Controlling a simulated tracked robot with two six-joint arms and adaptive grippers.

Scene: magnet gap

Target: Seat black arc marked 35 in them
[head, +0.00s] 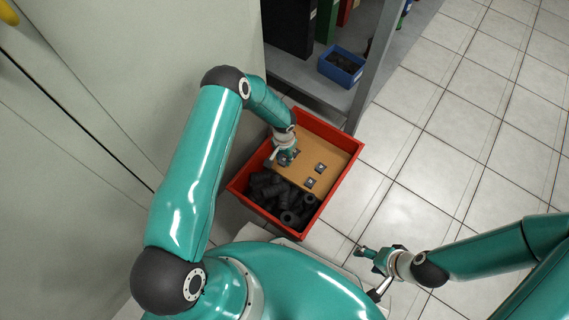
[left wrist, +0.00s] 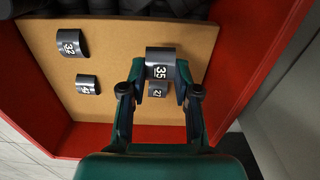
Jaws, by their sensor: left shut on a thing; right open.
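The black arc marked 35 (left wrist: 160,57) is between the fingertips of my left gripper (left wrist: 160,72) in the left wrist view, its number facing the camera. In the head view my left gripper (head: 284,156) is over the tan board (head: 334,157) in the red crate (head: 350,163). A smaller marked arc (left wrist: 158,91) shows just below the 35 arc; its number is hard to read. An arc marked 32 (left wrist: 70,43) and another marked arc (left wrist: 87,84) lie on the board to the left. My right gripper (head: 368,254) is open and empty over the floor outside the crate.
Several dark cylindrical parts (head: 287,200) are heaped in the near part of the crate. The crate's red walls stand around the board. A shelf with a blue bin (head: 341,66) is behind it. Tiled floor (head: 450,120) to the right is clear.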

